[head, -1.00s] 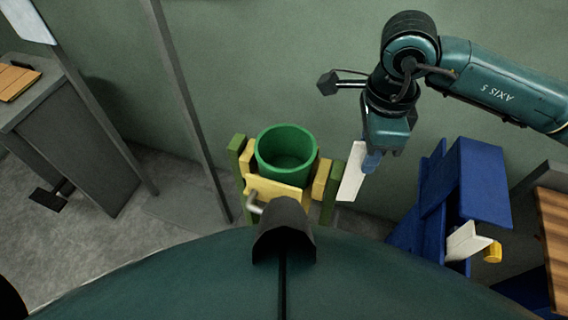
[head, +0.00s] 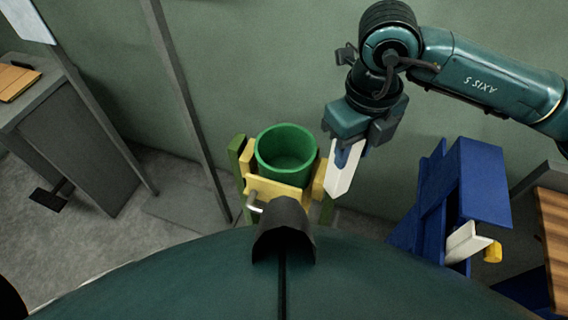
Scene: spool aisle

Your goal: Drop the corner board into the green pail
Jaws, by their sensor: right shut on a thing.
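The green pail (head: 287,173) stands upright in a yellow and green wooden stand near the middle of the head view, its opening facing up. Its inside looks empty. My right gripper (head: 347,152) is shut on the white corner board (head: 341,178), which hangs down from the jaws. The board is just right of the pail and apart from its rim in the picture, in front of the right side of the stand. My left gripper is not in view.
A blue rack (head: 465,185) at the right holds another white angled piece (head: 466,243) and a yellow piece (head: 493,252). A grey post (head: 185,110) rises left of the pail. A grey cabinet (head: 75,140) stands at the far left.

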